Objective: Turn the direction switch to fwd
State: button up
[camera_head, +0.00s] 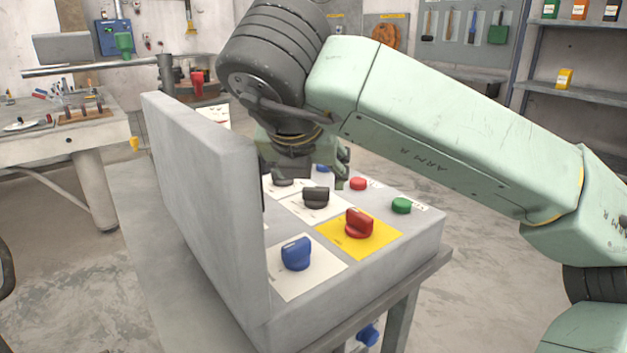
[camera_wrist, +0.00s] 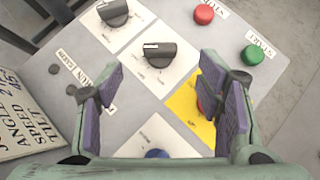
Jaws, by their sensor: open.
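The sloped grey control panel (camera_head: 330,285) carries several rotary knobs; I cannot read which one is the direction switch. A black knob (camera_head: 316,196) on a white plate sits mid-panel; it also shows in the wrist view (camera_wrist: 158,54), just beyond the space between my fingertips. A second black knob (camera_wrist: 112,12) lies farther off, mostly hidden by my gripper in the head view. A red knob (camera_head: 359,222) on a yellow plate and a blue knob (camera_head: 296,253) are nearer. My gripper (camera_head: 305,182) is open and empty above the far part of the panel, also in the wrist view (camera_wrist: 162,80).
A tall grey upright slab (camera_head: 210,190) stands along the panel's left side. A red button (camera_head: 358,183) and a green button (camera_head: 401,205) sit at the right edge. A card with printed lines (camera_wrist: 22,115) shows left in the wrist view. A workbench (camera_head: 70,130) stands behind left.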

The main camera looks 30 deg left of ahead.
jog(key=v, duration=0.4)
dwell(0.6)
